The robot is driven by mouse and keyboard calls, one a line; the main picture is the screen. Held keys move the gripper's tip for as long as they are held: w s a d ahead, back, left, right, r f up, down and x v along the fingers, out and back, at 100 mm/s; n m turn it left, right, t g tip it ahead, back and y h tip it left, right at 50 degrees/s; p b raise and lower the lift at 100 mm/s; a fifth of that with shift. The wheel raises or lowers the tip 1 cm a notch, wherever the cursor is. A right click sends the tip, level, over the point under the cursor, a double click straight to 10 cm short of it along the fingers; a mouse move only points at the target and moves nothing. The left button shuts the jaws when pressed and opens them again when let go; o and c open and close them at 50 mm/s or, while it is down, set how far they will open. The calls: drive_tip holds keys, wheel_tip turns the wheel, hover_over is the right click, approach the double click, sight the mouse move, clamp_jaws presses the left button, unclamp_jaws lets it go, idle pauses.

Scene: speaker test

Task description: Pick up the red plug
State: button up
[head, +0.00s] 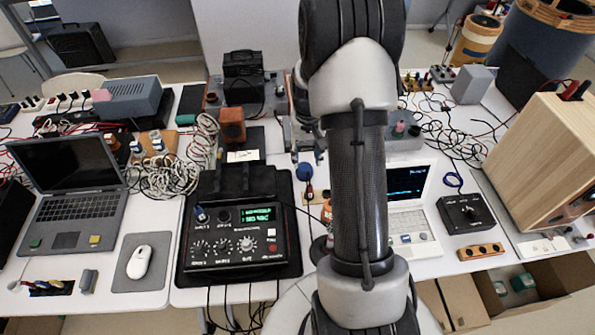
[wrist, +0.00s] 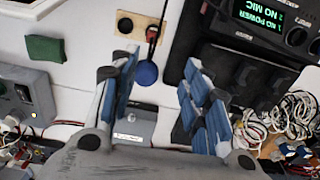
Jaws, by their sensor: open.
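My gripper (wrist: 161,62) is open, its two blue-padded fingers spread with nothing held between them. In the wrist view, a dark plug-like piece with a red part (wrist: 153,34) stands at a wooden socket plate (wrist: 138,27), beyond the fingertips. It looks like the small red and black piece (head: 310,190) left of my arm in the head view. Another red plug-like piece (head: 581,89) sits beside a black one on top of the wooden speaker box. I cannot tell which is the red plug.
A blue round knob (wrist: 146,72) lies near the socket plate, between the fingers in the picture. A black mixer (head: 237,232) with a green display stands left of it. Laptops (head: 72,178), coiled cables (head: 165,178) and a black box (head: 466,214) crowd the tables.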

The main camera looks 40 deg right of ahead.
sight(310, 186)
drive_tip(key=f+b, duration=0.1)
drive_tip(key=f, duration=0.3)
drive_tip(key=f+b, duration=0.1)
drive_tip(key=f, duration=0.3)
drive_tip(key=f+b, duration=0.1)
drive_tip(key=f, duration=0.4)
drive_tip(key=shift+s+d+f, duration=0.1)
drive_tip(key=shift+d, duration=0.3)
drive_tip(key=f, duration=0.2)
drive_tip(key=f+b, duration=0.1)
drive_tip(key=d+f+b, duration=0.1)
drive_tip(key=f, duration=0.1)
drive_tip(key=shift+f, duration=0.35)
drive_tip(key=shift+r, duration=0.1)
drive_tip(key=shift+c, duration=0.3)
drive_tip(key=c, duration=0.9)
